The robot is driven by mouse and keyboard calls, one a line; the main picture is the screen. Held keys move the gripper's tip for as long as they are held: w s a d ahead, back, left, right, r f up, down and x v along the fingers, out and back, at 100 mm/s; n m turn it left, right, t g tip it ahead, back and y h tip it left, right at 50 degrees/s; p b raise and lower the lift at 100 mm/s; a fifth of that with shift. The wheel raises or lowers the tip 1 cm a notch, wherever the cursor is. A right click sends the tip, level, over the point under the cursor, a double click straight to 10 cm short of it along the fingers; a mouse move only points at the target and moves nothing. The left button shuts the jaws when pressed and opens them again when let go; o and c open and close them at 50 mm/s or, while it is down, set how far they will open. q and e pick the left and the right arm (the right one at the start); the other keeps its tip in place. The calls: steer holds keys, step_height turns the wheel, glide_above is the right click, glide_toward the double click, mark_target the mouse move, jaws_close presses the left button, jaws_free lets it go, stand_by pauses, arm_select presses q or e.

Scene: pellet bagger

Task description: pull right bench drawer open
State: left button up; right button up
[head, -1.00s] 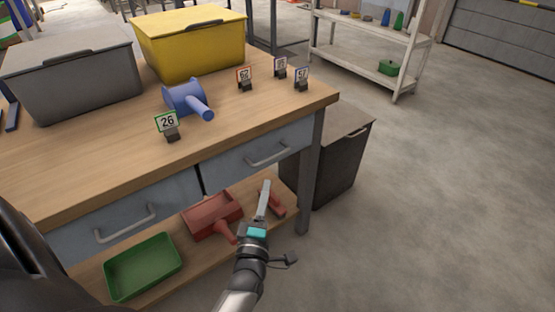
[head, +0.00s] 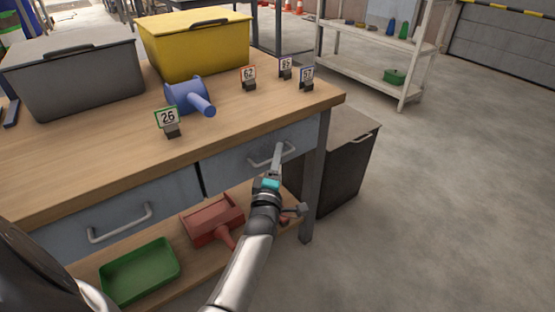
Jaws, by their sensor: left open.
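The right bench drawer (head: 232,167) is a blue-grey front under the wooden bench top, and it looks closed. Its pale bar handle (head: 260,161) sits near the middle of the front. My left gripper (head: 278,152) is open, with its fingers at the right part of the handle. I cannot tell whether the fingers touch the handle or straddle it. The gripper covers the handle's right end and part of the drawer front. The left bench drawer (head: 160,193) looks closed too. My right gripper is not in view.
The bench top (head: 90,150) holds a grey bin (head: 75,80), a yellow bin (head: 195,50), a blue scoop (head: 187,96) and several number tags. A red scoop (head: 212,219) and green tray (head: 140,272) lie on the shelf below. A dark bin (head: 345,170) stands right of the bench leg.

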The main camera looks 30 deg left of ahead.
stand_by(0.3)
arm_select(q)
jaws_close()
stand_by(1.3)
